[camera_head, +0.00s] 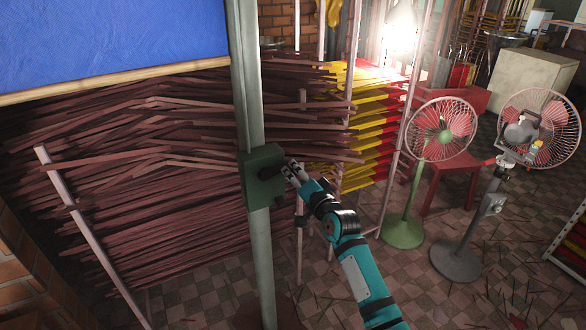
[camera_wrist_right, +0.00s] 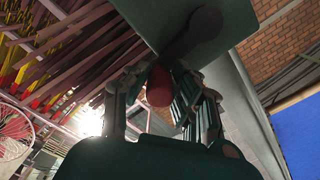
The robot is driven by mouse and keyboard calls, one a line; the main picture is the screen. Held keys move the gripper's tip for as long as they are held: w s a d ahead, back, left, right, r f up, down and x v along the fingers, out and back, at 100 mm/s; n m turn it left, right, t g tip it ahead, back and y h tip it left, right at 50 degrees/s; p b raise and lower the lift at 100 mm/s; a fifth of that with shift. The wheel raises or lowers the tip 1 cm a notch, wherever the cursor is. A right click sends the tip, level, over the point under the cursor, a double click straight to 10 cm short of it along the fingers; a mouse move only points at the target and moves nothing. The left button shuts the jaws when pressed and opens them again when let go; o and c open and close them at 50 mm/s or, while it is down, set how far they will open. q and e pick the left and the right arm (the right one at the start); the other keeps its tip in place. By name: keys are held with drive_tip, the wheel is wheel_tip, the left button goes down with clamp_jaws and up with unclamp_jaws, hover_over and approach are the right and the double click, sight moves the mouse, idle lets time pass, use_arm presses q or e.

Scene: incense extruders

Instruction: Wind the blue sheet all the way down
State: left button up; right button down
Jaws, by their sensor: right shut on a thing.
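The blue sheet (camera_head: 110,40) hangs at the upper left in the head view, with a wooden bar (camera_head: 115,82) along its lower edge, above the lower stacked sticks. Its blue also shows at the right of the wrist view (camera_wrist_right: 298,135). A green winch box (camera_head: 262,178) is fixed on a grey-green post. My right gripper (camera_head: 292,172) is at the box's right side, shut on the crank handle. In the wrist view, the reddish handle (camera_wrist_right: 159,86) sits between the fingers, below a dark crank arm (camera_wrist_right: 190,35). My left gripper is not in view.
The post (camera_head: 247,90) stands upright before a rack of brown incense sticks (camera_head: 160,190). A green-based fan (camera_head: 405,230) and a grey-based fan (camera_head: 460,258) stand right of my arm, near a red stool (camera_head: 455,175).

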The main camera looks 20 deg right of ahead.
drive_tip(key=f+m, duration=0.1)
drive_tip(key=m, duration=0.2)
drive_tip(key=a+f+m, duration=0.1)
drive_tip(key=f+m, duration=0.1)
drive_tip(key=m, duration=0.1)
drive_tip(key=f+m, duration=0.2)
drive_tip(key=shift+a+f+m, duration=0.2)
drive_tip(key=shift+a+m, duration=0.1)
drive_tip(key=shift+m, duration=0.1)
drive_tip(key=shift+s+a+f+m, duration=0.1)
drive_tip(key=shift+a+f+m, duration=0.15)
drive_tip(key=shift+m, duration=0.35)
drive_tip(key=shift+a+f+m, duration=0.25)
drive_tip(key=shift+m, duration=0.35)
drive_tip(key=c, duration=1.1)
unclamp_jaws()
drive_tip(key=shift+r, duration=0.1)
drive_tip(key=shift+s, duration=0.1)
